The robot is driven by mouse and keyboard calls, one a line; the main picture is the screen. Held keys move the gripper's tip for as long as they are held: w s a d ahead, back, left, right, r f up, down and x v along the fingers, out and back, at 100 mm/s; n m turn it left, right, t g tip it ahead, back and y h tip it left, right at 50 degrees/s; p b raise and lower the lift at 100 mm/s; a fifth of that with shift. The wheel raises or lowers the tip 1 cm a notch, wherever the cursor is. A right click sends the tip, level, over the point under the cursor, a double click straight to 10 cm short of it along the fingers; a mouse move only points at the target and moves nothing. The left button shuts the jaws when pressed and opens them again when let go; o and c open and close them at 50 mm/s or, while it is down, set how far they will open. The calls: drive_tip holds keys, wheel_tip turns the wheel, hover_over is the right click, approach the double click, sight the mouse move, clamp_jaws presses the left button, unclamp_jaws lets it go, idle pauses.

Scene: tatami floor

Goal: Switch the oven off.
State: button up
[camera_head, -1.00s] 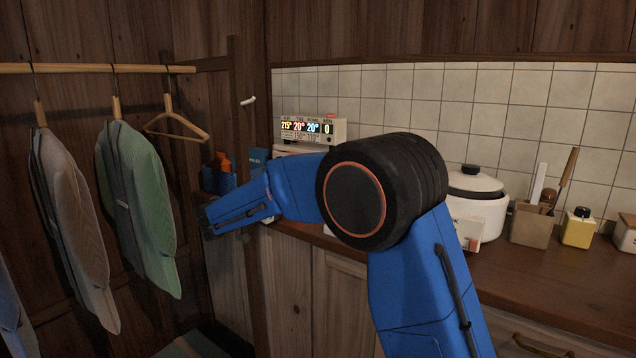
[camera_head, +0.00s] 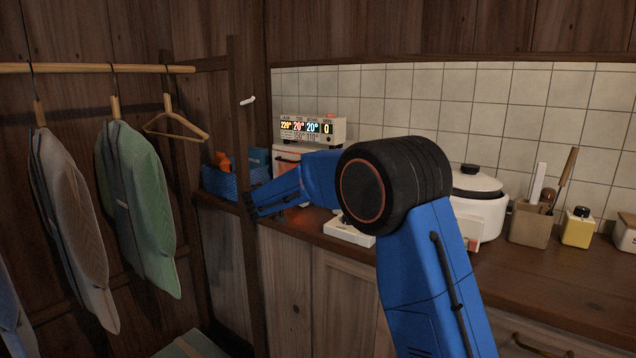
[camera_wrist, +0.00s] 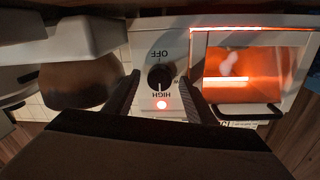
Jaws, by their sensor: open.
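The oven is a white box (camera_wrist: 145,45) with a lit orange window (camera_wrist: 250,65), upside down in the wrist view. Its panel has a black knob (camera_wrist: 160,77) between the words OFF and HIGH, and a lit red lamp (camera_wrist: 161,104). I cannot tell surely where the knob's pointer stands. My gripper (camera_wrist: 162,98) is open, its dark fingers on either side of the knob, with no clear contact. In the head view the oven (camera_head: 290,152) is mostly hidden behind my arm, and I cannot make out the fingers there.
A display box (camera_head: 310,130) reads 220, 20, 20 and 0. A blue basket (camera_head: 217,184) stands left of the oven. A rice cooker (camera_head: 480,208), a utensil holder (camera_head: 530,224) and a yellow jar (camera_head: 578,230) stand right. Garments (camera_head: 135,205) hang at left beside a wooden post (camera_head: 237,100).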

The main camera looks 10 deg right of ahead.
drive_tip(key=c, duration=1)
drive_tip(key=shift+c, duration=0.2)
